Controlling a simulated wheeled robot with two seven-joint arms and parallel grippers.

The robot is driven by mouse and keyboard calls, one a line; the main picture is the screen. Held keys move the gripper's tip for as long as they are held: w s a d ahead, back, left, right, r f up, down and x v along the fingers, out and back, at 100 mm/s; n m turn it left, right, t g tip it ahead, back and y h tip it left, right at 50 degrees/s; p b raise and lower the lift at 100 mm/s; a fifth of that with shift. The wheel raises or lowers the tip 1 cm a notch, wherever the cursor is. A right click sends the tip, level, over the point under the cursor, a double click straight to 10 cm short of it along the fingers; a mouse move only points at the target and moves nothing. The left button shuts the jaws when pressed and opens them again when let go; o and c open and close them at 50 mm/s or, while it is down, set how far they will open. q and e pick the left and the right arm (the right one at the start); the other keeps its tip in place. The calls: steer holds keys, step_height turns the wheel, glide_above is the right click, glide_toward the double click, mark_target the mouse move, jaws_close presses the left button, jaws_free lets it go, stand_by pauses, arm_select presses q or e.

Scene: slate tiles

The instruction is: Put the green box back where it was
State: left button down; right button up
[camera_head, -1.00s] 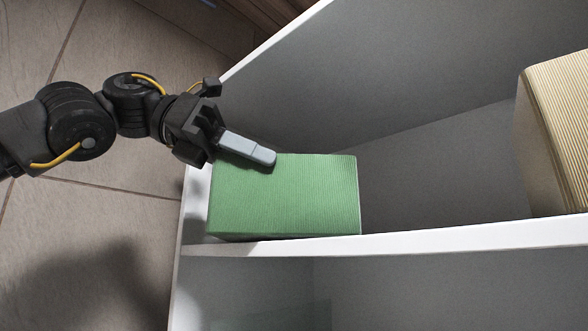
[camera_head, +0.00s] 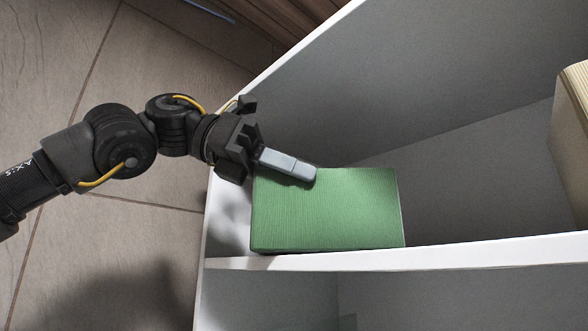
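The green box (camera_head: 327,211) is a ribbed block lying on the white shelf board (camera_head: 420,257), near the left end of the compartment and close to the front edge. My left gripper (camera_head: 287,167) comes in from the left at the box's upper left edge. One grey finger lies over the top rear edge of the box. The other finger is hidden, so I cannot tell whether the gripper is open or closed on the box. My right gripper is not in view.
A tan ribbed box (camera_head: 573,140) stands at the right, cut off by the picture edge. Shelf space between the two boxes is free. The white left side panel (camera_head: 290,58) is close to my gripper. A lower compartment lies below the board.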

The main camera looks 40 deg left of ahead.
arm_select(q)
steer(key=shift+w+f, duration=0.1)
steer(key=shift+f, duration=0.1)
steer(key=c, duration=1.9)
jaws_free()
steer(key=shift+w, duration=0.3)
steer(key=shift+o, duration=1.3)
steer(key=shift+w+d, duration=0.1)
steer(key=shift+w, duration=0.15)
steer(key=shift+s, duration=0.15)
steer(key=shift+s+r, duration=0.1)
steer(key=shift+r, duration=0.05)
steer(key=shift+s+a+r, duration=0.1)
steer(key=shift+a, duration=0.15)
steer(key=b+v, duration=0.1)
steer(key=v, duration=1)
steer(key=shift+a+r, duration=0.1)
steer(key=shift+a, duration=0.05)
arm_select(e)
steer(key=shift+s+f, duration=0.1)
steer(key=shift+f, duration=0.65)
